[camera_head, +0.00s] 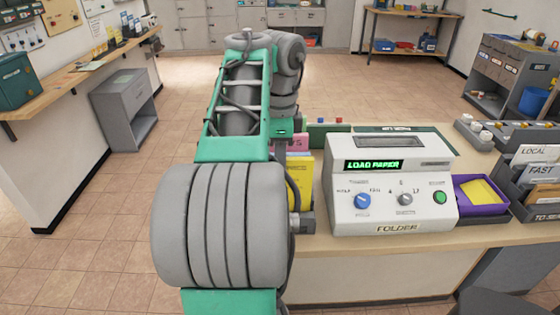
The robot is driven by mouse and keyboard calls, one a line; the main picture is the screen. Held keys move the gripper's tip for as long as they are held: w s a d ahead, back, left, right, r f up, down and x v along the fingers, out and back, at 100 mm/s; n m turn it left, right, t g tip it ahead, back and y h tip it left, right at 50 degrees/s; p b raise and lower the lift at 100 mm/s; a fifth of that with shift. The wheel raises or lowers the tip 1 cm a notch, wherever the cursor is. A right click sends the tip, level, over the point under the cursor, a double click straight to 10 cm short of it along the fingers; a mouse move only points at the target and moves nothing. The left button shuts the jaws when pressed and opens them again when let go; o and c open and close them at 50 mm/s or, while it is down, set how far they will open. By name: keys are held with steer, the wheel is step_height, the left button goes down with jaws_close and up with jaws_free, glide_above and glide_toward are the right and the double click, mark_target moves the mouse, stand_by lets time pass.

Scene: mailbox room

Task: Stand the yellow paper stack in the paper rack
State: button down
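A yellow upright sheet or panel (304,182) shows just right of my arm, beside the folder machine. A pink piece (299,143) with partly hidden lettering stands behind it. Most of both is hidden by my arm, so I cannot tell whether they belong to the paper rack. Another flat yellow paper piece (484,196) lies in a purple tray right of the machine. I cannot tell which yellow item is the stack. My gripper is not visible; my arm's links fill the middle of the view.
The folder machine (392,212) reads "LOAD PAPER" on the counter (325,247). The purple tray (462,211) and dark sorters (514,190) labelled LOCAL and FAST stand right of it. A grey cabinet (124,108) stands at left. Tiled floor (110,215) is open at left.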

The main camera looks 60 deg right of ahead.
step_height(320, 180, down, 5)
steer(key=b, duration=0.4)
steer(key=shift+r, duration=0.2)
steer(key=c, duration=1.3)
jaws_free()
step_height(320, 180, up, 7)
steer(key=p, duration=0.6)
steer(key=shift+p, duration=0.35)
